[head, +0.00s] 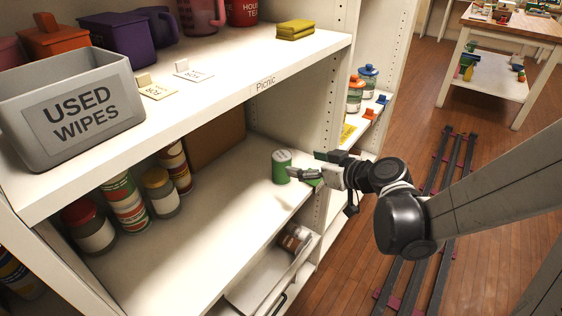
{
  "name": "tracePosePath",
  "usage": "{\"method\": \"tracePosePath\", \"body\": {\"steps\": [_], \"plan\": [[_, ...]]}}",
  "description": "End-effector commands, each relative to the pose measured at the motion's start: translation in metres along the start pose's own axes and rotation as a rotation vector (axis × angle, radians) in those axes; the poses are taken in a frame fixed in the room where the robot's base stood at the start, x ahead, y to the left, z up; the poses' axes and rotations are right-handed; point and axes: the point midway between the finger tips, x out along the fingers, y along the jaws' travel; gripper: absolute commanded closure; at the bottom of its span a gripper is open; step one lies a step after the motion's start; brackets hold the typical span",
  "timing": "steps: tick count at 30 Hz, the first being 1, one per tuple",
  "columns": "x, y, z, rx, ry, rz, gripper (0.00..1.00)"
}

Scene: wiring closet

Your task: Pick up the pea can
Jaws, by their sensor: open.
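A small green can with a pale lid (281,169), which looks like the pea can, stands upright on the middle shelf (210,230) near its right end. Its label is too small to read. My gripper (298,174) reaches in from the right at the can's right side, with its fingers open and pointing left toward it. I cannot tell whether a finger touches the can or reaches around it.
Several cans and jars, including a red-lidded jar (89,226), stand at the shelf's left. A cardboard box (214,138) is behind. The upper shelf, with a grey "USED WIPES" bin (75,110), overhangs this space. The shelf's middle is clear.

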Motion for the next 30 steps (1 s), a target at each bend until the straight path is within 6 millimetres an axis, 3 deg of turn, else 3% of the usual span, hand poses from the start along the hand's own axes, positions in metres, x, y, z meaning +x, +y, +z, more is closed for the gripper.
{"method": "tracePosePath", "body": {"steps": [7,17,27,30], "plan": [[0.044,0.0,0.001,-0.001,0.0,-0.002,0.31],[0.063,0.001,0.001,-0.001,-0.001,0.0,0.31],[0.106,0.004,0.0,-0.001,-0.001,0.0,0.31],[0.11,0.004,-0.001,0.0,-0.001,0.0,0.31]]}}
